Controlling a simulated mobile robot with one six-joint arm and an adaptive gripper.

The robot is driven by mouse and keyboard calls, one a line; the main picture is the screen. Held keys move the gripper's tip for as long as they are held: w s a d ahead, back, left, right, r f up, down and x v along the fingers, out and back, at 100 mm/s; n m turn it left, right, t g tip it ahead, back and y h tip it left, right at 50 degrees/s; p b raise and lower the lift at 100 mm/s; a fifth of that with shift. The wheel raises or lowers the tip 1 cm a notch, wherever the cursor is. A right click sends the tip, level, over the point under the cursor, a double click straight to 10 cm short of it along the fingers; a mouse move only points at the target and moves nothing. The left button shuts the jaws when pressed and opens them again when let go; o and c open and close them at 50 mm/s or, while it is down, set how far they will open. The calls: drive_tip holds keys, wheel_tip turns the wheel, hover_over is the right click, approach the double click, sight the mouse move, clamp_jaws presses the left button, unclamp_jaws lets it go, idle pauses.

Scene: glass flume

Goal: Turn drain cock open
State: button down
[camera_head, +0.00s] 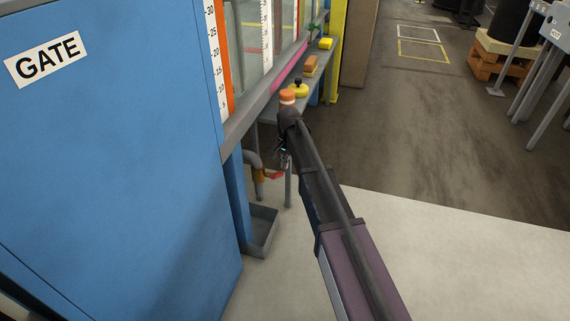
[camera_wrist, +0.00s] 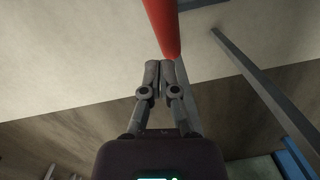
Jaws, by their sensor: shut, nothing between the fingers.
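The drain cock's red lever (camera_head: 274,175) shows in the head view beside the brass-coloured valve body (camera_head: 259,188), under a grey bent pipe (camera_head: 252,160). In the wrist view the red lever (camera_wrist: 162,25) comes down from the top edge and ends right at my fingertips. My gripper (camera_wrist: 167,64) is shut with nothing between its fingers. Its tips are at the lever's end; whether they touch it I cannot tell. In the head view my arm's end hides most of my gripper (camera_head: 283,160), close to the lever.
A grey tray (camera_head: 264,213) lies on the floor below the valve. The blue cabinet marked GATE (camera_head: 110,150) fills the left. A thin grey leg (camera_head: 288,190) stands near my gripper.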

sight(279, 172)
drive_tip(key=shift+s+a+f+b, duration=0.3)
drive_tip(key=shift+s+f+b, duration=0.2)
drive_tip(key=shift+s+f, duration=0.15)
drive_tip(key=shift+s+a+f+b, duration=0.3)
drive_tip(key=shift+s+f+b, duration=0.2)
drive_tip(key=shift+s, duration=0.2)
drive_tip(key=shift+s+a+f+b, duration=0.3)
drive_tip(key=shift+s+f+b, duration=0.15)
drive_tip(key=shift+s+f, duration=0.2)
drive_tip(key=shift+s+a+f, duration=0.1)
drive_tip(key=shift+s+a, duration=0.15)
drive_tip(key=shift+s, duration=0.35)
drive_tip(key=shift+w, duration=0.1)
